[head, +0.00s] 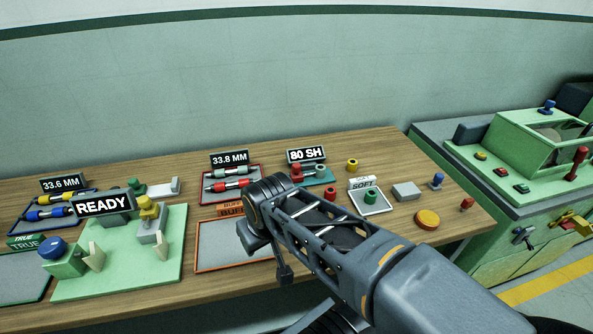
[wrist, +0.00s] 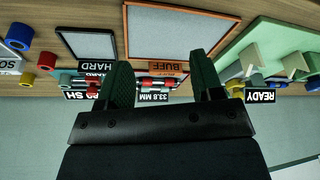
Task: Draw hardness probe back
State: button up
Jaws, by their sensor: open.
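The hardness tester stands at the back of the bench under a sign reading 80 SH (head: 306,155). It has a teal base (head: 318,179), a red part (head: 296,172) and a grey part beside it. I cannot tell which part is the probe. In the wrist view, which is upside down, the 80 SH sign (wrist: 78,95) shows at the left, partly cut off by a finger. My gripper (wrist: 163,80) is open, with nothing between its fingers. It points toward the bench, with the BUFF tray and the 33.8 MM sign beyond it. In the head view my arm hides the fingers.
The BUFF tray (head: 222,256) lies at the front middle. A rack with red-ended rods (head: 232,180) sits left of the tester. The SOFT tray (head: 385,207), holding a green ring (head: 371,196), is to its right. The READY fixture (head: 150,275) fills the left. A green machine (head: 540,135) stands right.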

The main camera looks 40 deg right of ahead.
jog(key=m, duration=0.1)
jog(key=m+t+y+b, duration=0.2)
jog(key=m+t+y, duration=0.55)
jog(key=m, duration=2.25)
send_near(298, 165)
jog(key=w+a+f, duration=0.1)
jog(key=w, duration=0.1)
jog(key=w+a+f+h, duration=0.1)
jog(key=w+a, duration=0.1)
jog(key=w, duration=0.1)
jog(key=w+a+f+t+h+p, duration=0.1)
jog(key=w+a+f, duration=0.1)
jog(key=w, duration=0.1)
jog(key=shift+w+a+f, duration=0.1)
jog(key=shift+w+a, duration=0.05)
jog(key=shift+a, duration=0.05)
grip_shut()
